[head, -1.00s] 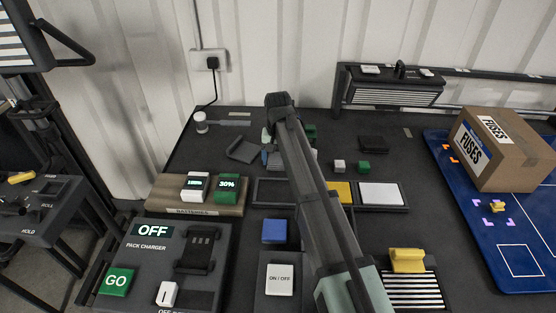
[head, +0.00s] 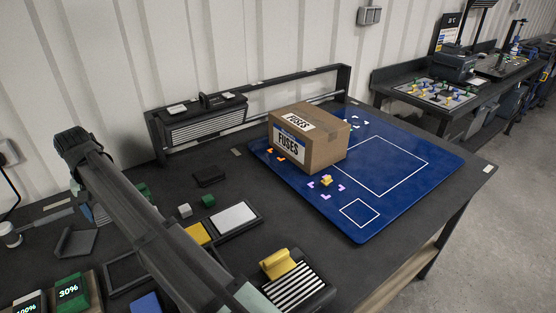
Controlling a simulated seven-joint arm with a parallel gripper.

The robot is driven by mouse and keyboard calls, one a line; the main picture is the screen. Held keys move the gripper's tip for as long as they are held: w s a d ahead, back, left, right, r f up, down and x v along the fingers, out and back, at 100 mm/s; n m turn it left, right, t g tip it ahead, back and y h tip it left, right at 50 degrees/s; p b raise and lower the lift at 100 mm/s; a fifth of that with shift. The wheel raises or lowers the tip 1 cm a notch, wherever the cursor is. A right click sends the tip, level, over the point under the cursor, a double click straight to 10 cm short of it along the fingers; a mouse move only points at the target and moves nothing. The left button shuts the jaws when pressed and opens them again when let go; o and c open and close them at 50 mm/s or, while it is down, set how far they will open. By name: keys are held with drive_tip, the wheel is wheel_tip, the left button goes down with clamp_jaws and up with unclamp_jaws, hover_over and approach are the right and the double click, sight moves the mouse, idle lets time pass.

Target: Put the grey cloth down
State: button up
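I cannot make out the grey cloth for certain in the head view. A small blue-grey patch (head: 99,213) shows beside my arm, mostly hidden behind it; I cannot tell whether it is the cloth. My arm crosses the lower left of the picture, and its far end bends down out of sight behind the arm itself. My gripper is hidden there, so its fingers and anything in them do not show.
A FUSES carton (head: 309,139) stands on a blue mat (head: 385,210) with white outlines. A yellow-handled block on a striped pad (head: 296,287), a white pad (head: 234,217) and small blocks lie nearer my arm. A dark angled holder (head: 76,242) lies at left. The mat's front is mostly clear.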

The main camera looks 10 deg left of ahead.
wheel_tip(320, 180, up, 13)
drive_tip(key=w+d+m, duration=0.9)
drive_tip(key=w+d, duration=2.1)
drive_tip(key=w, duration=0.4)
drive_tip(key=w+d+m, duration=0.1)
drive_tip(key=w+d, duration=0.2)
drive_tip(key=d, duration=0.4)
drive_tip(key=w+d+m, duration=0.2)
drive_tip(key=w+d, duration=0.1)
drive_tip(key=d, duration=0.4)
drive_tip(key=w+d+m, duration=0.1)
drive_tip(key=w+d, duration=0.3)
drive_tip(key=d, duration=0.3)
drive_tip(key=shift+d+m, duration=0.4)
drive_tip(key=w+d+m, duration=0.2)
drive_tip(key=d, duration=0.9)
drive_tip(key=w+d+m, duration=0.2)
drive_tip(key=d, duration=1)
hover_over(367, 163)
wheel_tip(367, 163, down, 10)
drive_tip(key=f, duration=0.1)
drive_tip(key=shift+w+f, duration=0.1)
drive_tip(key=shift+f, duration=4.85)
drive_tip(key=shift+f, duration=0.15)
